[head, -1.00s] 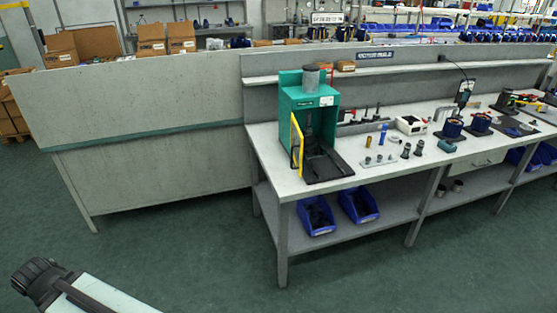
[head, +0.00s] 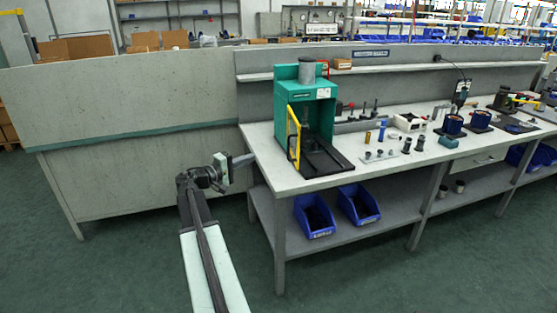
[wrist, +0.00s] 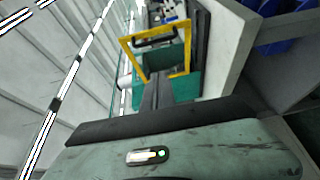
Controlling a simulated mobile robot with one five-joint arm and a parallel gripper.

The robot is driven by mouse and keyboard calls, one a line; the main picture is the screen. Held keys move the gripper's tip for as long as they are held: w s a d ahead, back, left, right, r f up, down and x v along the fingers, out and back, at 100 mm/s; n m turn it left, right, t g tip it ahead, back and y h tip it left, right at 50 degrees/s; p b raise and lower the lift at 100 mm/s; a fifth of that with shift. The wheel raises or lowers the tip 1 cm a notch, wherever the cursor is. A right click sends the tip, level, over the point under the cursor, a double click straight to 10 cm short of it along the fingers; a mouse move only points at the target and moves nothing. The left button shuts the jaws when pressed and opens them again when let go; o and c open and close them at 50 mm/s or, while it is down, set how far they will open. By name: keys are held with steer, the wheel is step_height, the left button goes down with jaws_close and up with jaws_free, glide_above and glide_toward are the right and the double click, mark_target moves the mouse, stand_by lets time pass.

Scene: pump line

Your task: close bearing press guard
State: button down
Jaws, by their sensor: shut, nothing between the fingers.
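The bearing press (head: 305,100) is a green frame with a grey cylinder on top, at the left end of the workbench. Its yellow-framed guard (head: 294,138) stands swung out at the press's left front side, so the press opening shows. In the wrist view the guard (wrist: 186,62) is a yellow frame with a dark handle (wrist: 155,41) across it. My gripper (head: 250,158) is shut and empty, left of the bench's left edge and apart from the guard. In the wrist view my gripper (wrist: 158,84) points towards the guard.
The workbench (head: 290,183) has small parts (head: 380,155) on a plate right of the press. Blue bins (head: 315,215) sit on the lower shelf. A grey partition (head: 140,150) stands behind my arm. The floor in front is clear.

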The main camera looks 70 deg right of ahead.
steer(key=s+a+x, duration=0.1)
steer(key=s+x, duration=0.1)
steer(key=x, duration=1)
steer(key=shift+s+d+r, duration=0.2)
steer(key=shift+s, duration=0.35)
